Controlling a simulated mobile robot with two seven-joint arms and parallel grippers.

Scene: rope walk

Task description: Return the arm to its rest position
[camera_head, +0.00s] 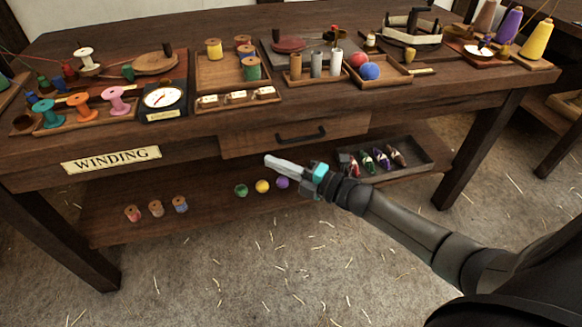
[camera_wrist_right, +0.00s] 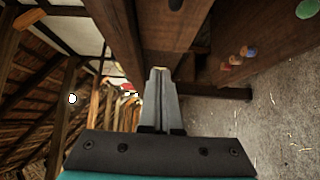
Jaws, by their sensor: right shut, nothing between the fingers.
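My right arm comes in from the lower right in the head view. My right gripper (camera_head: 272,161) is in front of the winding table (camera_head: 340,105), below and left of its drawer handle (camera_head: 301,134). Its fingers are shut with nothing between them and point left. In the right wrist view the closed fingers of the right gripper (camera_wrist_right: 158,72) show in the middle, with nothing held. My left gripper is not in either view.
A lower shelf (camera_head: 110,220) holds spools, small balls and a tray (camera_head: 424,165) of shuttles. The tabletop carries spools, a dial (camera_head: 163,98), trays and yarn cones (camera_head: 538,40). Straw-strewn floor (camera_head: 270,280) in front is clear.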

